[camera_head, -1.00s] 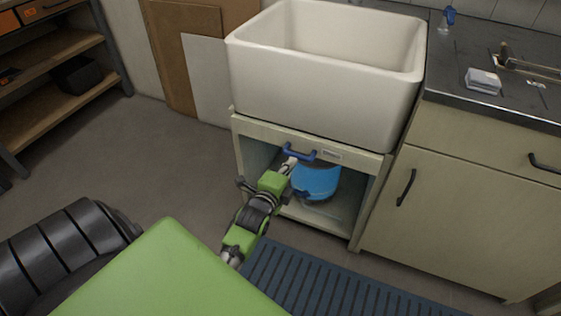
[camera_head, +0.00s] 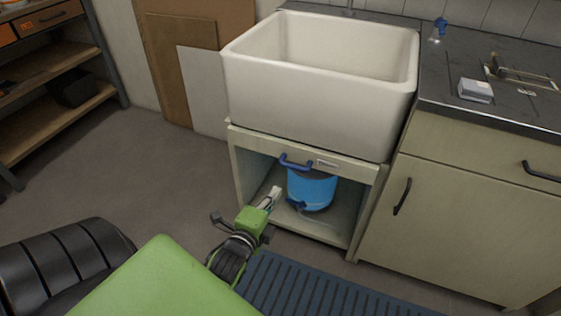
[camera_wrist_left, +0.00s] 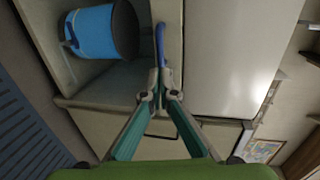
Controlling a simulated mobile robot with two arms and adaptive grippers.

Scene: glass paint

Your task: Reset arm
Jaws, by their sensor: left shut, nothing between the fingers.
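My left gripper (camera_head: 274,194) is in front of the open cabinet under the sink, at the left part of the opening. Its fingers are shut and empty; the closed tips also show in the left wrist view (camera_wrist_left: 159,78). A blue handle (camera_head: 296,163) on the cabinet's upper rail is above and to the right of it, and the handle (camera_wrist_left: 160,45) appears just beyond the tips in the wrist view. A blue bucket (camera_head: 312,190) stands inside the cabinet; it also shows in the wrist view (camera_wrist_left: 92,32). My right gripper is not in view.
A large white sink (camera_head: 315,95) sits on the cabinet (camera_head: 362,215). A dark counter (camera_head: 450,85) is at the right, with a grey-white block (camera_head: 475,91). A blue ribbed mat (camera_head: 320,291) lies in front. Open floor (camera_head: 150,185) is at the left.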

